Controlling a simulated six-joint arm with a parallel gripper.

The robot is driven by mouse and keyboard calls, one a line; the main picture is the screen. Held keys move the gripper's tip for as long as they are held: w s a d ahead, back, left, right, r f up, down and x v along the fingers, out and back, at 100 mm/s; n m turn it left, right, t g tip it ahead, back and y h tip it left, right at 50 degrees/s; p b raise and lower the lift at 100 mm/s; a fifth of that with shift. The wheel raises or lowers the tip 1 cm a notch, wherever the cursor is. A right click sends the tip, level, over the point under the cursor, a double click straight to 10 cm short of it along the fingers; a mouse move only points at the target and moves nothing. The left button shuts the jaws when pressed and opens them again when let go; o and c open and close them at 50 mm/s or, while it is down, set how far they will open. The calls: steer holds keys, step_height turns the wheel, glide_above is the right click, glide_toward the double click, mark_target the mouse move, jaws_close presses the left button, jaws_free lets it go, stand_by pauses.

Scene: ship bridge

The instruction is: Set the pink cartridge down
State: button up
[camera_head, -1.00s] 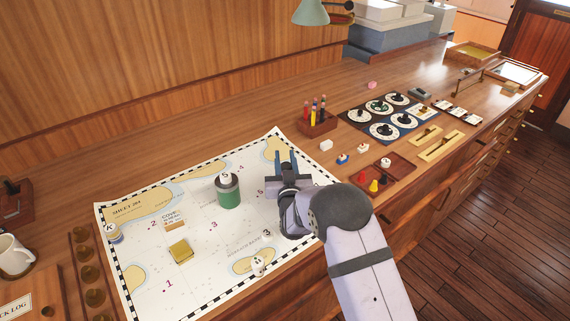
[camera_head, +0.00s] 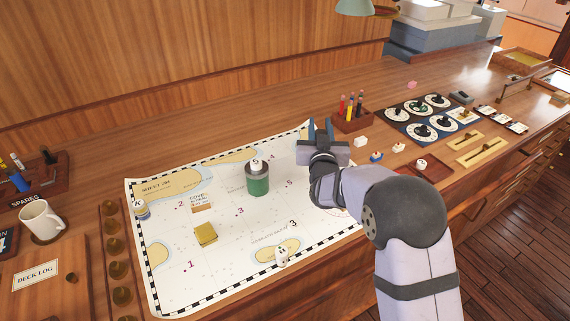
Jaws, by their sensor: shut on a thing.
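My gripper (camera_head: 320,129) is above the far right corner of the chart (camera_head: 225,270), left of the pen holder, with its fingers pointing away from the camera. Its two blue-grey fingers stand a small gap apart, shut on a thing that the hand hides. I see no pink cartridge between the fingers. A small pink object (camera_head: 411,85) lies far back on the desk, apart from my gripper; I cannot tell what it is.
A green canister (camera_head: 257,180) stands on the chart, with a brass block (camera_head: 205,234) nearer. A pen holder (camera_head: 353,120), small blocks (camera_head: 376,156) and a dial panel (camera_head: 420,132) are to the right. A mug (camera_head: 40,220) stands left. Bare wood lies behind the chart.

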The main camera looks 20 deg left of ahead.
steer(key=s+a+r+n+g+y+b, duration=0.2)
steer(key=s+a+n+y+b, duration=0.15)
steer(key=s+a, duration=0.6)
steer(key=s+a+r+n+g+y+b, duration=0.1)
steer(key=s+a+r+n+y+b, duration=0.2)
steer(key=s+a, duration=0.65)
step_height(320, 180, down, 15)
steer(key=s+m+y+p, duration=0.1)
steer(key=s+p, duration=0.1)
steer(key=shift+r+g+p, duration=0.15)
steer(key=shift+g+p, duration=0.2)
steer(key=shift+g, duration=0.05)
